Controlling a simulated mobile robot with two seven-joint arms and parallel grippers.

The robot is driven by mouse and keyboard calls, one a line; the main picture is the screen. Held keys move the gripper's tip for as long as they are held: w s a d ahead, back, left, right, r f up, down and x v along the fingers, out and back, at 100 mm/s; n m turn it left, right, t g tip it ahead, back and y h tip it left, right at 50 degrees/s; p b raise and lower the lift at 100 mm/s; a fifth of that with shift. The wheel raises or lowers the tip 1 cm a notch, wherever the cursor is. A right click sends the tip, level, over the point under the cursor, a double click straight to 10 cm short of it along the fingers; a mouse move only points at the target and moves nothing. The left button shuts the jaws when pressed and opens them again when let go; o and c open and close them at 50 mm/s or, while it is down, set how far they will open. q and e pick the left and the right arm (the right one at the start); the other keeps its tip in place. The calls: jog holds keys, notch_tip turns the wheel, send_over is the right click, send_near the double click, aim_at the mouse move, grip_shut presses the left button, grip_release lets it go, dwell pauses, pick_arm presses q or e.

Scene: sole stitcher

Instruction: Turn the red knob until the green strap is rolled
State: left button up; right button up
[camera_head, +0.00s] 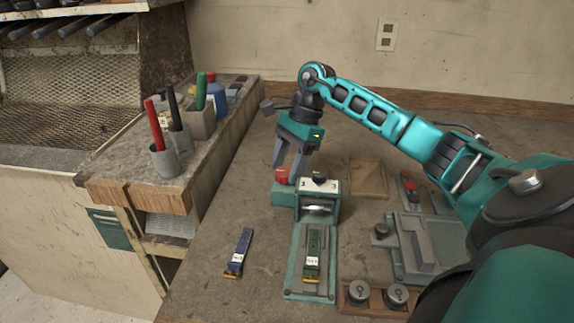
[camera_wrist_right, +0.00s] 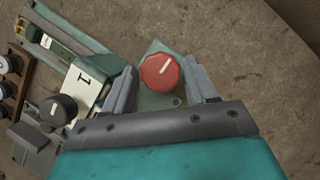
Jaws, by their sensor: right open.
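The red knob (camera_head: 281,174) sits at the left side of a small green machine (camera_head: 333,205) on the bench. My right gripper (camera_head: 287,170) is open and points down at the knob. In the wrist view its fingers (camera_wrist_right: 160,90) stand on either side of the knob, with a gap visible on the right; contact on the left is unclear. The green strap (camera_head: 313,250) lies flat on the tray (camera_head: 290,285) in front of the machine. My left gripper is not in view.
A black knob (camera_head: 319,176) tops the machine beside a "1" label. A blue strap (camera_head: 240,248) lies left of the tray. Grey fixtures (camera_head: 415,245) and a wooden holder (camera_head: 352,308) with round pieces stand to the right. A raised ledge (camera_head: 140,190) with tool cups is at left.

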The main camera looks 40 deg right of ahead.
jog(key=shift+f, duration=0.15)
jog(key=c, duration=0.7)
jog(key=shift+c, duration=0.2)
